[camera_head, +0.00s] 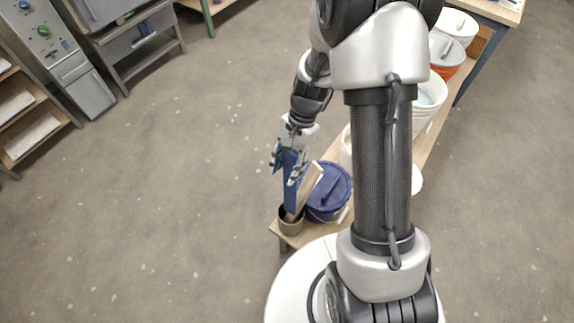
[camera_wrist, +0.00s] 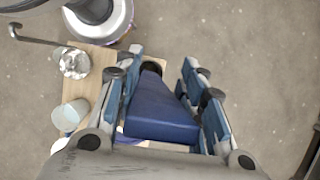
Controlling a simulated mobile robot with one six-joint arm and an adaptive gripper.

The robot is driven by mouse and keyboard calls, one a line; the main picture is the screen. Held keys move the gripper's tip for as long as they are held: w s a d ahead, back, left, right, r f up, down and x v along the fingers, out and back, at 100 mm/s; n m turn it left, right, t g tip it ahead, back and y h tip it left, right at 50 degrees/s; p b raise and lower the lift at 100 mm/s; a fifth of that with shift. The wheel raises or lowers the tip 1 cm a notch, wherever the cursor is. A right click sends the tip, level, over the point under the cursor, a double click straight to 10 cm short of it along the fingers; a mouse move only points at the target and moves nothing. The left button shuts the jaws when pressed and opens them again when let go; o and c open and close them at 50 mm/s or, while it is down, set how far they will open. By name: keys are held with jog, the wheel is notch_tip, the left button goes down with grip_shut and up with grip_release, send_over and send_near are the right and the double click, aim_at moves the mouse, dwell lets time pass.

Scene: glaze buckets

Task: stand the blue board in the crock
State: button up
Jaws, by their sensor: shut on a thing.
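The blue board (camera_head: 290,183) is upright in my gripper (camera_head: 290,160), its lower end at the mouth of the small grey-brown crock (camera_head: 291,226). I cannot tell how deep that end sits. A pale wooden board (camera_head: 311,179) leans in the crock beside it. In the wrist view the blue board (camera_wrist: 160,112) runs between the fingers of my gripper (camera_wrist: 163,95), narrowing away towards a dark round opening, the crock (camera_wrist: 152,67). The crock is mostly hidden there by the board.
A blue lidded bucket (camera_head: 328,190) stands right beside the crock on the low wooden bench (camera_head: 279,234). More buckets, one white (camera_head: 429,98), stand farther along, partly behind my arm. In the wrist view a metal vessel (camera_wrist: 75,64) stands left. The floor left of the bench is clear.

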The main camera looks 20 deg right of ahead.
jog(key=b, duration=0.3)
send_over(287, 192)
jog(key=s, duration=0.1)
jog(key=shift+s+a+f, duration=0.1)
jog(key=shift+a+f, duration=0.05)
jog(key=shift+f, duration=0.95)
jog(key=shift+s+a+f, duration=0.1)
jog(key=shift+a+f, duration=0.05)
jog(key=shift+f, duration=1)
jog(key=shift+f+b, duration=3.9)
jog(key=shift+f, duration=1.85)
jog(key=o, duration=1.3)
jog(key=shift+o, duration=0.2)
jog(key=shift+w+d+b, duration=0.1)
jog(key=shift+w+b, duration=0.05)
jog(key=shift+b, duration=1.05)
jog(key=shift+c, duration=0.2)
